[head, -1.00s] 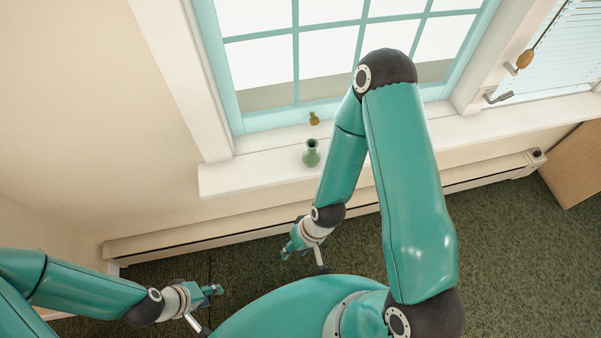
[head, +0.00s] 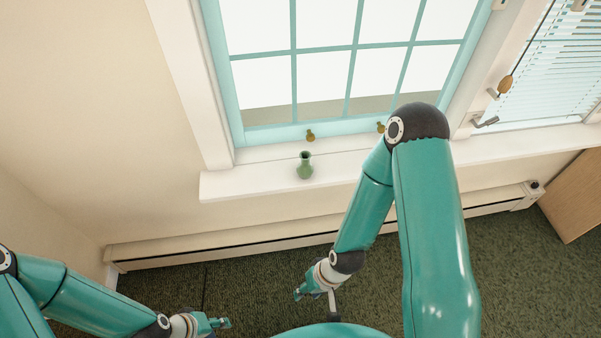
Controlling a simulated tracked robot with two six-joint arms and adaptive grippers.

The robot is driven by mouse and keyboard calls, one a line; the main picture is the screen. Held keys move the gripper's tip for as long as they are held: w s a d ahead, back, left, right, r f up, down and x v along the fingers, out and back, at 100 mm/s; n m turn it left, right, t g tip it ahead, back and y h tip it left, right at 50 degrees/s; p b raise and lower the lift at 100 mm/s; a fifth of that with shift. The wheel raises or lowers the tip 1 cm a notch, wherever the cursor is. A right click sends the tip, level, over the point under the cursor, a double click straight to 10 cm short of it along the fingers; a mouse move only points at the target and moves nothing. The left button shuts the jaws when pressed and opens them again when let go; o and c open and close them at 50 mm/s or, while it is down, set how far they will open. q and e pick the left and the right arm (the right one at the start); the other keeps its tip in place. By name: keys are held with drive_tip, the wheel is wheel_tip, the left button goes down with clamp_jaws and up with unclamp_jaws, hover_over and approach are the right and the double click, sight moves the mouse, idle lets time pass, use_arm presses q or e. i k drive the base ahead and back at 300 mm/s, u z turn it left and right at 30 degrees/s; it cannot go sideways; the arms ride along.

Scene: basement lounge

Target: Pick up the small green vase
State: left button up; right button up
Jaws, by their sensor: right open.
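The small green vase (head: 305,167) stands upright on the white window sill (head: 240,184), near the sill's left end. My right gripper (head: 300,291) is open and empty, low over the carpet, below the sill and well apart from the vase. My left gripper (head: 222,323) is at the bottom edge of the view, also far below the vase; its fingers are too small to tell whether they are open. Nothing hides the vase.
The window (head: 340,60) has small brass latches (head: 310,136) just behind the vase. A baseboard heater (head: 220,246) runs along the wall under the sill. A wooden cabinet (head: 571,195) stands at the right. Green carpet (head: 235,285) is open between the grippers and the wall.

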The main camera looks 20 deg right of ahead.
sight(306, 170)
drive_tip(key=z, duration=0.05)
drive_tip(key=i, duration=0.9)
drive_tip(key=u, duration=0.05)
